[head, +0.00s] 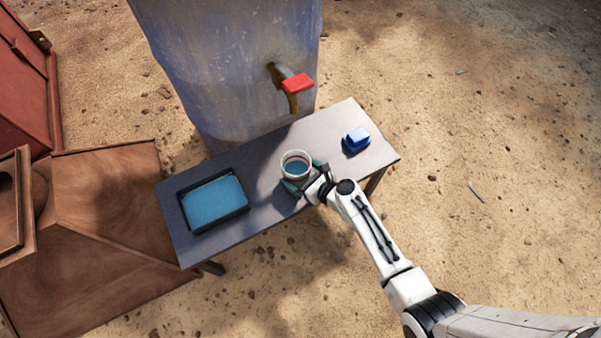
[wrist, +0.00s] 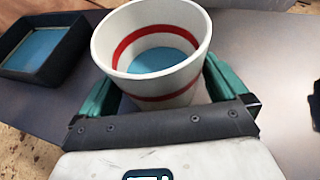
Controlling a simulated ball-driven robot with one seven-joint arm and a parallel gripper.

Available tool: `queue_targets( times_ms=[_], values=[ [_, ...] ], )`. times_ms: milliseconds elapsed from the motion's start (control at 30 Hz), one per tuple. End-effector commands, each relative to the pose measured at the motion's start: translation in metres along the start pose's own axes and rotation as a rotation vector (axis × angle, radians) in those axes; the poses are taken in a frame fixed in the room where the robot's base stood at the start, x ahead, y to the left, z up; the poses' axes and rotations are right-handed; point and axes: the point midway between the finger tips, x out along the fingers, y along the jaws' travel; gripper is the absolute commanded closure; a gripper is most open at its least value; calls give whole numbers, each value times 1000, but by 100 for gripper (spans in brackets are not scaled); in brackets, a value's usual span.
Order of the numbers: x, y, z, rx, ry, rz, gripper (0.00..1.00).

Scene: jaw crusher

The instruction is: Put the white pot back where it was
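The white pot (head: 296,157) stands upright at the middle of the table, below the tap. In the wrist view the white pot (wrist: 150,88) fills the upper middle, with red bands and a blue surface inside. My gripper (head: 304,176) reaches it from the front right. In the wrist view the teal fingers of my gripper (wrist: 160,95) lie one on each side of the pot and look closed against its wall. The pot hides the far finger ends. Whether its base touches the table is hard to tell.
A dark tray with a blue inside (head: 214,203) is at the table's left. A blue block-like thing (head: 356,139) is near the right end of the table (head: 265,213). A tap with a red handle (head: 298,84) juts from the large grey tank (head: 225,60) behind.

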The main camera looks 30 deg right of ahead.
Motion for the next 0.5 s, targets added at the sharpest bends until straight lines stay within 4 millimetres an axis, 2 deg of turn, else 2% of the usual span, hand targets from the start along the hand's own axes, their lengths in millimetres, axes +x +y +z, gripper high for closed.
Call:
queue_targets(
  times_ms=[267, 367, 500],
  values=[
    [-2, 0, 5, 0, 0, 0, 0],
    [-16, 0, 3, 1, 3, -2, 0],
    [-44, 0, 4, 1, 3, -1, 0]
  ],
)
